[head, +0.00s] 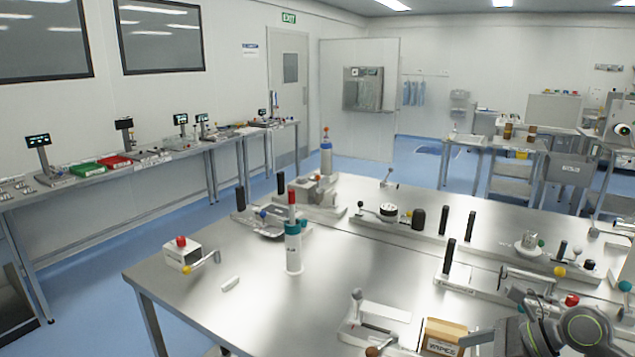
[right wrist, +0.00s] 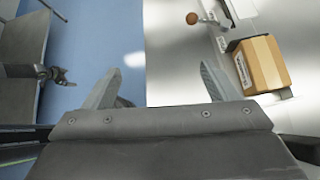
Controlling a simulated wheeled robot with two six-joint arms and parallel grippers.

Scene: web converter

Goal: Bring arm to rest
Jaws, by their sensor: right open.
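My right arm (head: 565,325) comes in at the lower right corner of the head view, above the near right part of the steel table (head: 330,275). In the right wrist view my right gripper (right wrist: 167,82) has its two fingers spread wide with nothing between them. Below it are the blue floor and the table edge. A brown carton (head: 443,337) stands just left of the arm in the head view. It also shows in the right wrist view (right wrist: 262,62), beyond the right finger and apart from it. My left gripper is in neither view.
A lever fixture with a brown knob (right wrist: 193,18) sits beside the carton. A white bottle with a red top (head: 293,245) and a red-button box (head: 182,252) stand farther left. The table's near left part is mostly clear.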

